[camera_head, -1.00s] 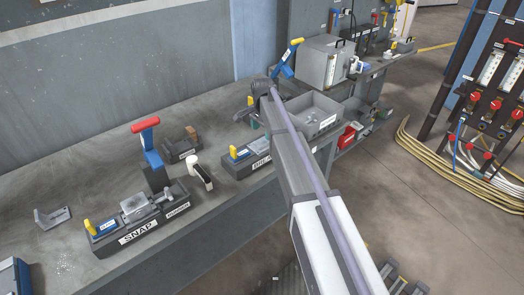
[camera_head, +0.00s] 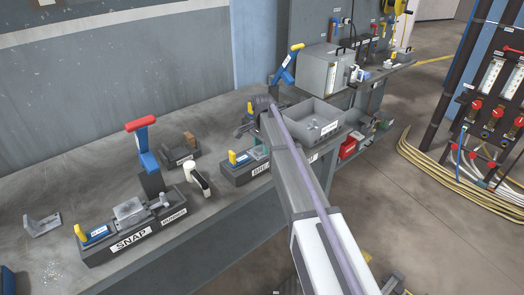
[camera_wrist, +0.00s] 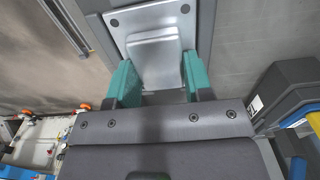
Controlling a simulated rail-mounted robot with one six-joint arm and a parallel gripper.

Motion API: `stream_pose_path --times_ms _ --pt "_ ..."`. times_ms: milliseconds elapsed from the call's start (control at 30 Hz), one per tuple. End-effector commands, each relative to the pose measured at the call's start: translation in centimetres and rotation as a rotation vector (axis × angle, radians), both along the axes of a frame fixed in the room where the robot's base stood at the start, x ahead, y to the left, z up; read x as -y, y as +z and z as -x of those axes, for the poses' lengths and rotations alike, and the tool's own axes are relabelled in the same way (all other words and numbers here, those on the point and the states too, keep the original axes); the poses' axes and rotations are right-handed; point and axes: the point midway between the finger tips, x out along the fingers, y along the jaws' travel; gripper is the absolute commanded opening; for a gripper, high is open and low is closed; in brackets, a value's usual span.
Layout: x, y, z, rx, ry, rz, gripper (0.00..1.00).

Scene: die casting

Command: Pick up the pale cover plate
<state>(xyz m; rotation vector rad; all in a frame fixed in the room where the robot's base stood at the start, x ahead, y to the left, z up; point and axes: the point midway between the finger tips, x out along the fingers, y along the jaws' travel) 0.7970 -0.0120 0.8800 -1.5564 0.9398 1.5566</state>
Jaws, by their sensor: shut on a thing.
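The pale cover plate (camera_wrist: 128,22) shows in the wrist view as a light grey plate with dark round holes at its corners and a raised block in its middle. My gripper (camera_wrist: 155,72) has its two teal fingers shut on the raised block, one on each side. In the head view my arm reaches over the bench, and its dark wrist (camera_head: 262,103) is beside the grey bin. The plate cannot be made out there. A labelled dark fixture (camera_head: 240,174) with a yellow handle stands just below the wrist.
The SNAP fixture (camera_head: 130,240) and a red-topped blue lever (camera_head: 146,150) stand on the bench at left. A grey bin (camera_head: 318,112) with small metal parts is right of my wrist. A blue lever with a yellow grip (camera_head: 287,65) rises behind. The bench's back left is clear.

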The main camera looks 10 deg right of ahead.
Motion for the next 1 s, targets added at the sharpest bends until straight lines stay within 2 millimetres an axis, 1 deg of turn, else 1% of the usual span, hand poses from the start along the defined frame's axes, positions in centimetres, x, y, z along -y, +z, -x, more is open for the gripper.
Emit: stream_pose_path --times_ms 33,333,533,633,767,1000 --pt "0.0 0.0 0.0 0.000 0.000 0.000 0.33" --pt "0.0 0.0 0.0 0.000 0.000 0.000 0.04" --pt "0.0 0.1 0.0 0.000 0.000 0.000 0.03" --pt "0.0 0.6 0.0 0.000 0.000 0.000 0.03" --pt "0.0 2.7 0.0 0.000 0.000 0.000 0.03" --pt "0.0 8.5 0.0 0.000 0.000 0.000 0.03"
